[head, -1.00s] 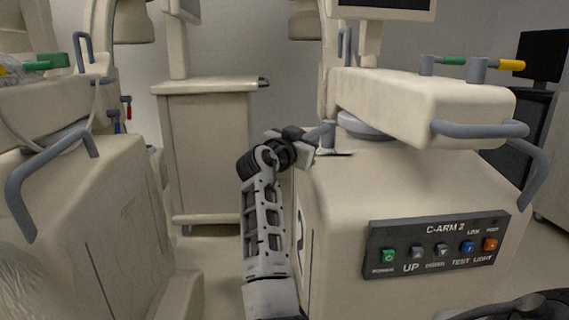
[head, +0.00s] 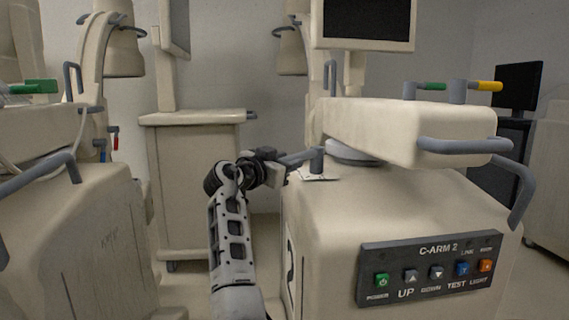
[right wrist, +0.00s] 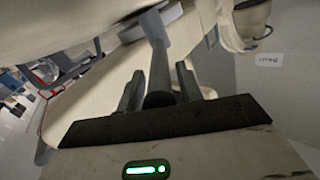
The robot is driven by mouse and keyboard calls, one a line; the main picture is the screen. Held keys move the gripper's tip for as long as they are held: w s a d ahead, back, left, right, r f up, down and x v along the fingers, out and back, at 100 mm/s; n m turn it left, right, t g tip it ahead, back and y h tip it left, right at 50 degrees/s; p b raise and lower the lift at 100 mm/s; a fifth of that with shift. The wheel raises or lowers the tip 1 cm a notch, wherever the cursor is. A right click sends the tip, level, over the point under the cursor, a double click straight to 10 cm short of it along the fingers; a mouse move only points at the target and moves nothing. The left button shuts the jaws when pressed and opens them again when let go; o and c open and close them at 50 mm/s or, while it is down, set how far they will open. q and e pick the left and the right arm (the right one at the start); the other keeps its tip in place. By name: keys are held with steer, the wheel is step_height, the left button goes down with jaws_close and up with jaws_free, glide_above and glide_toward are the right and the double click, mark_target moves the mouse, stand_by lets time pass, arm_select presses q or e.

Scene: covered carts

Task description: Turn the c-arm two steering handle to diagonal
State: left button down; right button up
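The C-arm 2 steering handle (head: 317,161) is a grey upright post with a lever that points left, on a pale plate at the left rear of the C-ARM 2 cart top. My right gripper (head: 284,168) is at the lever's left end. In the right wrist view the grey lever (right wrist: 160,68) runs between the two dark fingers of the right gripper (right wrist: 160,88), with gaps seen on both sides, so it looks open around the lever. Markings on the plate are too small to read. My left gripper is not in view.
The C-ARM 2 cart (head: 340,225) carries a button panel (head: 430,268) and grey rails (head: 465,146) at its front right. Another covered cart (head: 75,230) stands at left. A pale cabinet (head: 195,185) stands behind, with floor between.

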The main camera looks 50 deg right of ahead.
steer(key=shift+o, duration=0.2)
steer(key=shift+a, duration=0.1)
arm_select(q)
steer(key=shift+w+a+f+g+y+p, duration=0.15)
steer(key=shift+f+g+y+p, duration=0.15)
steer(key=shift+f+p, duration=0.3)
arm_select(e)
steer(key=a, duration=1.5)
steer(key=shift+s+a, duration=0.25)
steer(key=shift+a, duration=0.15)
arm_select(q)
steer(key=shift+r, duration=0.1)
